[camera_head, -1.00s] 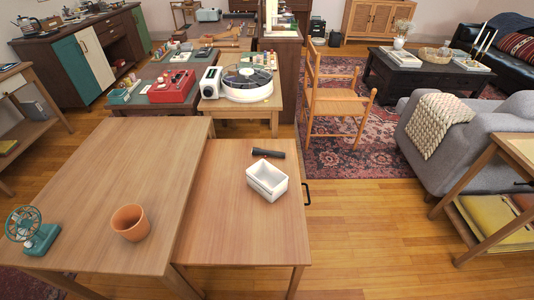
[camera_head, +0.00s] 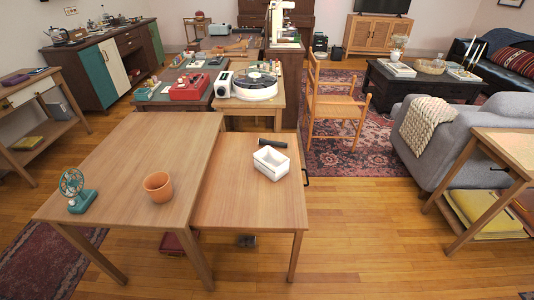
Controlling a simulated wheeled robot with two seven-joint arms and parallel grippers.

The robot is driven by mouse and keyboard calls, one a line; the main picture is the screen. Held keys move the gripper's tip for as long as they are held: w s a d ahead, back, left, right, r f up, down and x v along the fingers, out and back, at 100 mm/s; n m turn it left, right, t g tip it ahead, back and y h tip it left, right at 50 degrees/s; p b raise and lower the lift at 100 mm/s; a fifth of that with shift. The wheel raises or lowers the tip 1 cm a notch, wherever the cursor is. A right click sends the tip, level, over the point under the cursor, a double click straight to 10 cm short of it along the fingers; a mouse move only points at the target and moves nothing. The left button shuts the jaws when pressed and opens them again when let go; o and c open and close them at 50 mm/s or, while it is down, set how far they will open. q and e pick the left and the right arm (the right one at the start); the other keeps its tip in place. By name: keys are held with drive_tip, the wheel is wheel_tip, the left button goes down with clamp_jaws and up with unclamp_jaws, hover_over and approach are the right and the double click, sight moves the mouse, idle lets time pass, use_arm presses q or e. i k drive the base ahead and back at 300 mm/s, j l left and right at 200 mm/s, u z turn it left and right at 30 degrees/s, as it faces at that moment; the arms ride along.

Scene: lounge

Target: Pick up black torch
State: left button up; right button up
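The black torch (camera_head: 272,142) lies on its side on the lower wooden table (camera_head: 240,203), near its back right part. It sits just behind a white open box (camera_head: 271,163), close to it; I cannot tell whether they touch. Neither of my grippers shows in the head view.
The larger wooden table (camera_head: 128,173) adjoins on the left, with a terracotta pot (camera_head: 158,187) and a green fan (camera_head: 77,192) on it. A wooden chair (camera_head: 335,108) stands behind right, and a grey sofa (camera_head: 448,130) at right. Floor in front right is clear.

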sight(263, 142)
drive_tip(key=i+l+u, duration=0.2)
drive_tip(key=u, duration=0.25)
drive_tip(key=i+l+u, duration=0.1)
drive_tip(key=l+u, duration=0.3)
drive_tip(key=i+l+u, duration=0.1)
drive_tip(key=l+u, duration=0.35)
